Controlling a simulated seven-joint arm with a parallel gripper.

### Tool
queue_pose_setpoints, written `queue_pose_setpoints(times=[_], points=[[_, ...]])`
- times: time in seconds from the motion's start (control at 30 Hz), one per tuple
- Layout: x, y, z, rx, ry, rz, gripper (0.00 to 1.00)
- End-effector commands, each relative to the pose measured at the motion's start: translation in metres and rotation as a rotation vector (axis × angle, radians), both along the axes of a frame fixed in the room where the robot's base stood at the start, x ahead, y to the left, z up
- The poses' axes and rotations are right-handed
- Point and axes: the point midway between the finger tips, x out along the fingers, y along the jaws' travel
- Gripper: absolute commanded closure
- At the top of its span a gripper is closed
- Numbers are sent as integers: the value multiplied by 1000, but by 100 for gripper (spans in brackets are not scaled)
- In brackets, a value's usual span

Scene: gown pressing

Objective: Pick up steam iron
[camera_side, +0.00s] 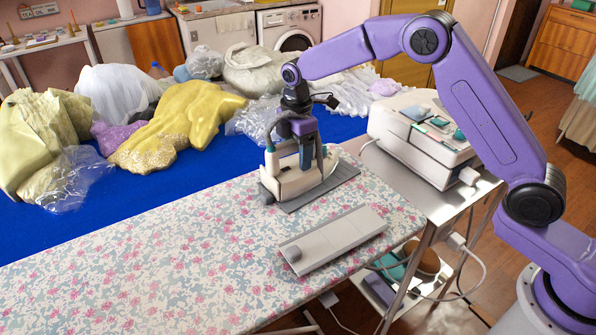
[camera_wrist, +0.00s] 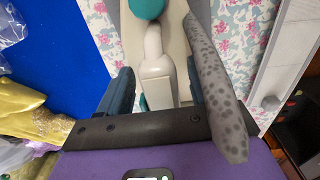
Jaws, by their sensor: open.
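The steam iron (camera_side: 286,181) is white with teal parts. It stands on a flat grey rest plate (camera_side: 330,184) near the far edge of the floral ironing board. My gripper (camera_side: 299,140) points down over the iron, its fingers at the handle. In the wrist view, the pale handle (camera_wrist: 157,82) lies between the two dark blue fingers of my gripper (camera_wrist: 160,82), with gaps showing at the sides. The fingers are open. A grey speckled hose or sleeve (camera_wrist: 215,75) runs along the right finger and partly hides it.
A long grey-white board (camera_side: 334,240) lies on the floral ironing board (camera_side: 150,275) in front of the iron. A white steam unit (camera_side: 420,138) stands on a metal cart at right. Bagged garments (camera_side: 180,125) cover the blue table (camera_side: 60,215) behind.

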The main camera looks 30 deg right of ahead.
Motion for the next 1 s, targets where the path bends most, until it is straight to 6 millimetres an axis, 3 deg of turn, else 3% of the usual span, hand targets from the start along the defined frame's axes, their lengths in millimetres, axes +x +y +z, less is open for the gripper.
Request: queue_pose_setpoints(times=[0.07, 0.2, 0.27, 1.0], points=[[0, 0, 0, 0, 0, 0, 37], [0, 0, 0, 0, 0, 0, 83], [0, 0, 1, 0, -1, 0, 100], [1, 0, 1, 1, -2, 0, 100]])
